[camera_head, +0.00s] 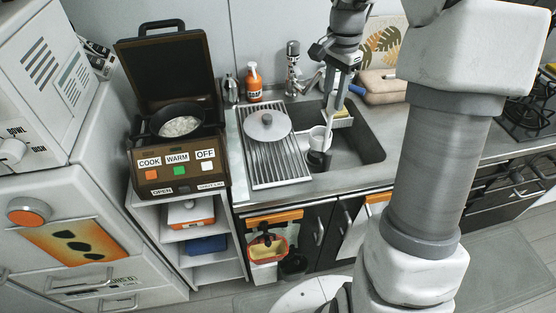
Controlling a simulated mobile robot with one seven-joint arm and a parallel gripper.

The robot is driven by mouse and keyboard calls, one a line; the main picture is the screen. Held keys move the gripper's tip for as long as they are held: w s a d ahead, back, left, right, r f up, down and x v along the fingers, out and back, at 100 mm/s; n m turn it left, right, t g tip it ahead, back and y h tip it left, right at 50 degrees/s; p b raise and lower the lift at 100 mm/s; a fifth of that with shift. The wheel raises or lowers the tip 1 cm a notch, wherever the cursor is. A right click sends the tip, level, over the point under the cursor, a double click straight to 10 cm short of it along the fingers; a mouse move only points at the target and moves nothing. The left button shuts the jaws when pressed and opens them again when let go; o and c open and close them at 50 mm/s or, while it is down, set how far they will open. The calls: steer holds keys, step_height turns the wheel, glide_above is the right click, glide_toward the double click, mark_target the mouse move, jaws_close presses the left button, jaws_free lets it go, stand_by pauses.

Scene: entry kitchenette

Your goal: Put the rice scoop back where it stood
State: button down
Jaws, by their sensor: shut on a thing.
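My gripper (339,102) hangs above the sink, seen from the side, and is shut on a narrow pale thing, which I take to be the rice scoop (328,128). The scoop points down and tilts slightly. Its lower end meets or passes in front of a small white cup-like piece (317,135) above a dark round base (318,159) at the left side of the sink. I cannot tell whether the scoop is inside that piece or only beside it. The fingers hide the scoop's upper part.
The open brown cooker (147,160) holds a pan of rice (180,126). An orange bottle (254,85) and a faucet (306,83) stand behind. My arm hides much of the right counter.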

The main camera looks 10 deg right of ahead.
steer(key=w+a+f+p, duration=0.1)
steer(key=w+a+f, duration=0.3)
steer(key=a+f, duration=0.6)
steer(key=shift+a+f, duration=0.35)
steer(key=shift+a, duration=0.1)
steer(key=c, duration=0.6)
jaws_free()
